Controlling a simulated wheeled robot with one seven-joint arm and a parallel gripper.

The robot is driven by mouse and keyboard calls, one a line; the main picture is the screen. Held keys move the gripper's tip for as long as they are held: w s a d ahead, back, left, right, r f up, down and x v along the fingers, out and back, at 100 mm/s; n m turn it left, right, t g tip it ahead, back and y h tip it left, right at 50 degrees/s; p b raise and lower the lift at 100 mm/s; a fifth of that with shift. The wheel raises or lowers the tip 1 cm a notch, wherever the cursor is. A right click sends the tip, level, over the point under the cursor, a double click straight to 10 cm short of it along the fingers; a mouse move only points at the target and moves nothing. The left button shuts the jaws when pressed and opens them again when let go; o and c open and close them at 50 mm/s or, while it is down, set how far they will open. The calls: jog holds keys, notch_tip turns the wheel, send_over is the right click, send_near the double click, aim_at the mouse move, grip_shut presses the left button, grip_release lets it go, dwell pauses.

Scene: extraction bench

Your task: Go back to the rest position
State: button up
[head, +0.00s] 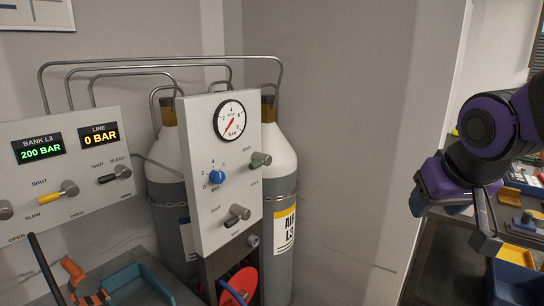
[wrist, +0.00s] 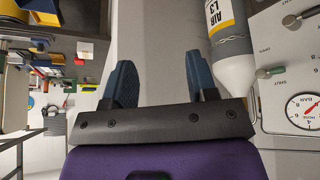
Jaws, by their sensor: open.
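My gripper (wrist: 162,80) shows in the wrist view with its two blue fingers spread apart and nothing between them. In the head view my purple and black arm hangs at the right, in the air, to the right of the gas cylinders and clear of the panels.
Two gas cylinders (head: 284,162) stand behind the panel. The bank panel (head: 72,205) at left reads 200 BAR and 0 BAR. A red wheel (head: 240,287) and a blue tray (head: 140,288) are low in front. A cluttered bench with a yellow bin (head: 515,256) lies behind my arm.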

jog(key=s+d+r, duration=0.3)
jog(key=s, duration=0.7)
jog(key=shift+d+r+g+y, duration=0.15)
jog(key=shift+d+g+y, duration=0.15)
jog(key=shift+g, duration=0.1)
dwell(0.4)
jog(key=shift+c, duration=1)
jog(key=shift+a, duration=0.15)
